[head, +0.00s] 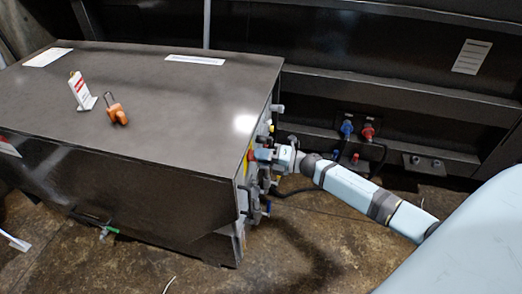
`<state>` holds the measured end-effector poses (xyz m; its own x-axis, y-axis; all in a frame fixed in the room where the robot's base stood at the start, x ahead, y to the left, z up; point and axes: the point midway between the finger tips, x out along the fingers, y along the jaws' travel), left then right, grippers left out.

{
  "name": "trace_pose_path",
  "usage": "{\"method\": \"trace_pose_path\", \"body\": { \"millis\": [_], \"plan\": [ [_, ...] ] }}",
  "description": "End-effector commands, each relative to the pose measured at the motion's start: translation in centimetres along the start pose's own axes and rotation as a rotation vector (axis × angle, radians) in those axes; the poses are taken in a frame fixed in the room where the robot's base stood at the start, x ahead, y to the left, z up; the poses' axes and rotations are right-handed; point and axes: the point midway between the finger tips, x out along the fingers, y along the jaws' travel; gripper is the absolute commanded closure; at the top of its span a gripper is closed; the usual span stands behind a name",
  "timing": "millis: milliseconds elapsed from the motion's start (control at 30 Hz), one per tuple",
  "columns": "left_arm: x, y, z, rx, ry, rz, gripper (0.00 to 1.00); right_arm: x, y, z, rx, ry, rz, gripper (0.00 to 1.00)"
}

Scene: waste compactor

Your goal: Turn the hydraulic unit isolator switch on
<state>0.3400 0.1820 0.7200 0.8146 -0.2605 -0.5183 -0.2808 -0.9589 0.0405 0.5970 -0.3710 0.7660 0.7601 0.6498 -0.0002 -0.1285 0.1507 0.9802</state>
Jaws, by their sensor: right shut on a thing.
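The hydraulic unit is a dark metal cabinet (140,110) at the left and centre. Its right side face carries several fittings seen at a steep angle. A yellow and red part (250,156) on that face looks like the isolator switch. My right gripper (262,155) reaches in from the right and is shut on the switch at this face. Its fingertips and the switch handle are small and mostly hidden by the gripper, so the handle's angle cannot be told. My left gripper is out of view.
Blue (347,128) and red (368,131) connectors sit on the dark structure behind. Cables hang near my right arm. Brown floor is open in front.

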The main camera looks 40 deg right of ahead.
Motion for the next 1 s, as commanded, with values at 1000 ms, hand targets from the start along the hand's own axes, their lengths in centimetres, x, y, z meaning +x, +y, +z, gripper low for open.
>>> {"method": "trace_pose_path", "body": {
  "millis": [1000],
  "plan": [
    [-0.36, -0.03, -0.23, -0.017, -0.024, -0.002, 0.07, -0.03, -0.08, 0.09, 0.217, -0.002, 0.0, 0.79]
  ]
}}
